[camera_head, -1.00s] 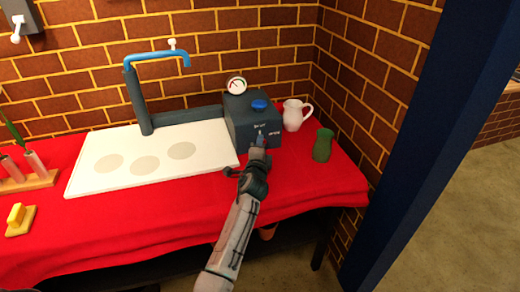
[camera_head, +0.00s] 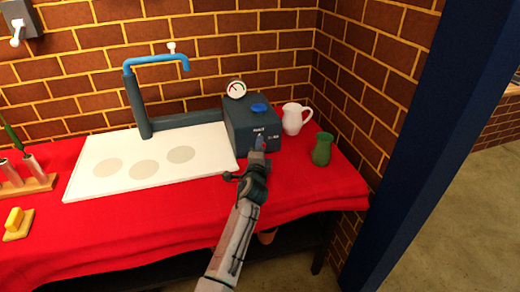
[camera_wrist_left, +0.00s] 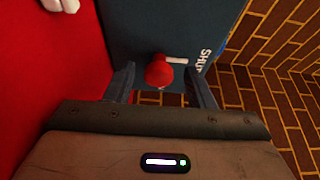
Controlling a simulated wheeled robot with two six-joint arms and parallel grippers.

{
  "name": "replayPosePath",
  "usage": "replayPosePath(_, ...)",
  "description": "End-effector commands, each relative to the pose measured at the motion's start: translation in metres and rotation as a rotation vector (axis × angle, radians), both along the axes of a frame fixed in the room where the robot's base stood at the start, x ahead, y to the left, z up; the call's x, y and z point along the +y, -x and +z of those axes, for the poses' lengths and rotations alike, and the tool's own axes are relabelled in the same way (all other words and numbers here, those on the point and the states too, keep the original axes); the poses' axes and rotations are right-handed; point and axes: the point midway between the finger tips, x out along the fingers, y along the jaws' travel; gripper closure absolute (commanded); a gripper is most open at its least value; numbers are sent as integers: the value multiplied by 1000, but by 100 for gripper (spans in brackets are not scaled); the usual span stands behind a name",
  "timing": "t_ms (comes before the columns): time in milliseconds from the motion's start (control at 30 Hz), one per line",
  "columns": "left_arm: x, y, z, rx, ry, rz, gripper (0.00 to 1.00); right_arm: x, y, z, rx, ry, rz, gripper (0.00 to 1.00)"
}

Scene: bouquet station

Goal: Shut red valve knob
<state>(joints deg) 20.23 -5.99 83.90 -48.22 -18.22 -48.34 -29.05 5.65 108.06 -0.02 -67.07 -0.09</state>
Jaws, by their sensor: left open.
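The red valve knob (camera_wrist_left: 158,72) is on the front of a dark grey-blue box (camera_head: 238,133). In the left wrist view it sits between the two fingers of my left gripper (camera_wrist_left: 160,88), which are apart, one on each side of it. A white mark and lettering starting "SHU" show beside the knob. In the head view my left gripper (camera_head: 258,155) is at the box's front and mostly covers the knob. Whether the fingers touch the knob is unclear. My right gripper is not in view.
The box has a blue knob (camera_head: 260,107) and gauge (camera_head: 236,89) on top. A white pitcher (camera_head: 294,118) and green vase (camera_head: 322,149) stand to its right. A white board (camera_head: 120,180) and blue-ended faucet (camera_head: 155,60) are left. Brick wall lies behind.

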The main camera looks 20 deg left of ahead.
Motion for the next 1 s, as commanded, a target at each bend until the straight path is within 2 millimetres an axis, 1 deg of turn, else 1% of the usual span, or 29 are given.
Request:
replayPosePath(100,-4,15,0,2,2,0,51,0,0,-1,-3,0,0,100)
replayPosePath(200,-7,35,-1,3,3,0,51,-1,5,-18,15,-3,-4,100)
replayPosePath(400,-15,73,-1,2,2,0,51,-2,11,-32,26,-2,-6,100)
replayPosePath(500,-18,87,-1,2,1,0,51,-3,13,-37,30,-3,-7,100)
replayPosePath(600,-20,96,-1,0,1,0,51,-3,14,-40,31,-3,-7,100)
replayPosePath(700,-21,100,0,-1,1,-1,51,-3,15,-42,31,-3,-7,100)
replayPosePath(1000,-21,101,-1,-1,0,-1,51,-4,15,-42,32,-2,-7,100)
